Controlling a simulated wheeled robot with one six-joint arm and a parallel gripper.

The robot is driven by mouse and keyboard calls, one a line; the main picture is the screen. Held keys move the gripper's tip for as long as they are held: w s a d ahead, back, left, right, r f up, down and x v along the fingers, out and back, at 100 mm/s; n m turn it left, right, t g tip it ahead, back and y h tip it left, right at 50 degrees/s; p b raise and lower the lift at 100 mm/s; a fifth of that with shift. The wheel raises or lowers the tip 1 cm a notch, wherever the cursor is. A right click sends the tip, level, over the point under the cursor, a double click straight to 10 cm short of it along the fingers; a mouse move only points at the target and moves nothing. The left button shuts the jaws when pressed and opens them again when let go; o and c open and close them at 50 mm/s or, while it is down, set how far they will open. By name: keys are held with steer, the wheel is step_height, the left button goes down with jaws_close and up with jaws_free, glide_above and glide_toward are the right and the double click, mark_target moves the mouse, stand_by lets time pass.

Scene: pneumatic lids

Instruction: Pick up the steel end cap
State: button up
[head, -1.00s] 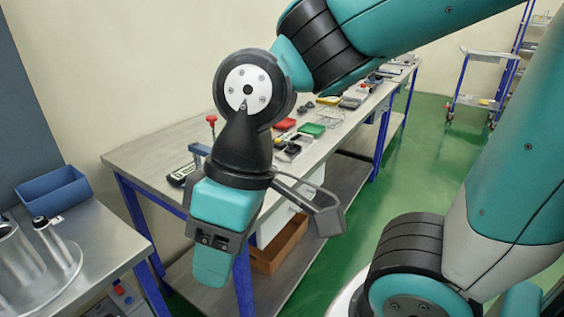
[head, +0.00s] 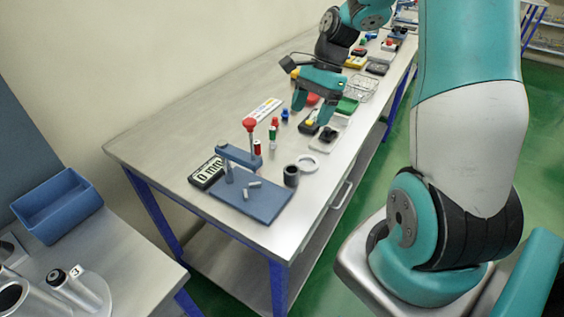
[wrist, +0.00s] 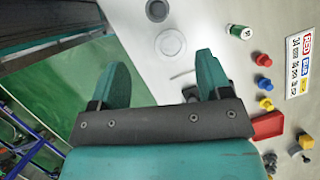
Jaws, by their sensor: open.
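A pale, flat round piece with a concentric ring (head: 308,163) lies on the workbench (head: 150,150), right of a dark grey cup (head: 291,176). It looks like the steel end cap, though I cannot be sure. In the wrist view this disc (wrist: 172,43) lies beyond and between my fingertips, with the cup (wrist: 157,10) farther off. My gripper (head: 311,107) is open and empty above the bench, farther along it than the disc and apart from it. Both fingers of my gripper (wrist: 160,62) show in the wrist view.
A blue plate (head: 265,204) with a clamp and small grey pins is left of the cup.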

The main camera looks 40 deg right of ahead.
steer(key=p, duration=0.1)
glide_above(292, 172)
steer(key=f, duration=1.1)
steer(key=shift+s+d, duration=0.25)
steer(key=shift+d, duration=0.15)
steer(key=shift+s+p+x, duration=0.2)
steer(key=shift+p+x, duration=0.7)
steer(key=shift+x, duration=1.75)
steer(key=shift+d, duration=0.1)
steer(key=c, duration=1.2)
steer(key=shift+o, duration=0.2)
